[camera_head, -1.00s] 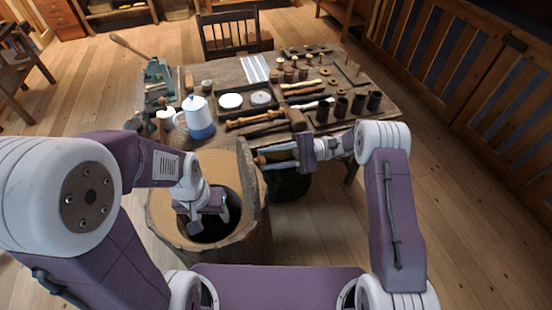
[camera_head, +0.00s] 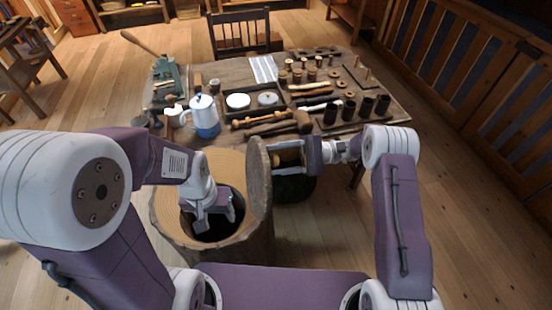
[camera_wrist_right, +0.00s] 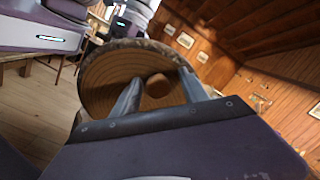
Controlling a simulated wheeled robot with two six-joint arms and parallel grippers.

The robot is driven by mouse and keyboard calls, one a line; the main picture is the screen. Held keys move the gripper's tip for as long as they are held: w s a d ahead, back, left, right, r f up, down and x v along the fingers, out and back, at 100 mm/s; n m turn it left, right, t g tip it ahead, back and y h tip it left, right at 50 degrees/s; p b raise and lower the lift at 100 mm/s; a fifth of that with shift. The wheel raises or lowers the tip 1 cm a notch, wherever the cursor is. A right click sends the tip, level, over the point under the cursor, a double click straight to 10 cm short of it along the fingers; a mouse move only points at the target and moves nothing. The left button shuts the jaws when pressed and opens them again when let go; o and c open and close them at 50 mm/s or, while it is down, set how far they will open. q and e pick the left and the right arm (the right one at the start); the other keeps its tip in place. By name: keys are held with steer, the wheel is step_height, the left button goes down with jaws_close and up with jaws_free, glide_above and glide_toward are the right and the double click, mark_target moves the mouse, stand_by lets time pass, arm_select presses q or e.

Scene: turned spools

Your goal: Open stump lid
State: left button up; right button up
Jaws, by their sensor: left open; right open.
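The stump (camera_head: 175,215) stands in front of the bench with a dark hollow in its pale top. Its round, bark-edged lid (camera_head: 258,185) stands roughly on edge at the stump's right side. The lid's wood-grained face and a small round knob (camera_wrist_right: 157,86) show in the right wrist view. My right gripper (camera_head: 280,160) is open at the lid's right face, its fingers to either side of the knob; whether they touch it I cannot tell. My left gripper (camera_head: 215,215) is open over the hollow, left of the lid, with its fingertips partly hard to make out.
The bench (camera_head: 225,70) behind holds a white and blue pot (camera_head: 204,117), a mallet (camera_head: 275,128), dark cups (camera_head: 348,110) and several turned pieces. A dark round object (camera_head: 295,188) sits below my right gripper. A chair (camera_head: 243,35) stands behind the bench. The floor at right is clear.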

steer(key=b+v, duration=0.2)
steer(key=v, duration=0.6)
steer(key=shift+w+d, duration=0.15)
steer(key=shift+d, duration=0.2)
steer(key=shift+a, duration=0.1)
